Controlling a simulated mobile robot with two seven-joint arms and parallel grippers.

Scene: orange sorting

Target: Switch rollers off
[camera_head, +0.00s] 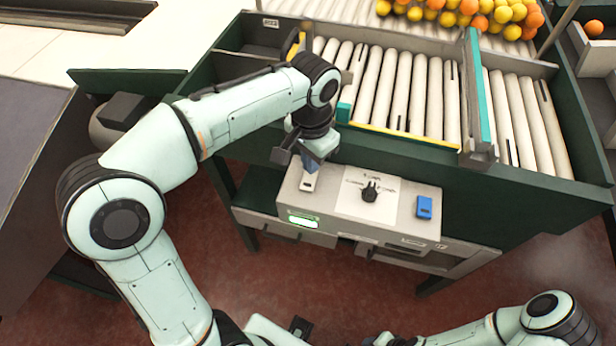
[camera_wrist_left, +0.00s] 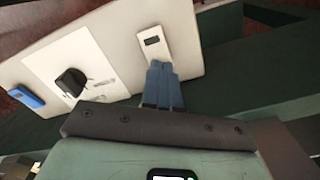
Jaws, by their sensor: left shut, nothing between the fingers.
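A grey control box (camera_head: 283,205) is fixed to the front of the green roller table. On its top are a white rocker switch (camera_head: 308,182) at the left, a black rotary knob (camera_head: 370,191) on a white plate, and a blue switch (camera_head: 424,207) at the right. My left gripper (camera_head: 311,164) is shut and empty, its blue-grey fingertips at the white switch's far end. In the left wrist view the fingertips (camera_wrist_left: 157,66) overlap the lower end of the white switch (camera_wrist_left: 152,42); I cannot tell whether they touch it. My right gripper is not clearly visible.
White rollers (camera_head: 400,95) fill the table behind the box, split by a teal-edged divider (camera_head: 478,95). Several oranges and lemons (camera_head: 460,12) lie at the back. A lit green display (camera_head: 303,222) is on the box front. Open red floor lies in front.

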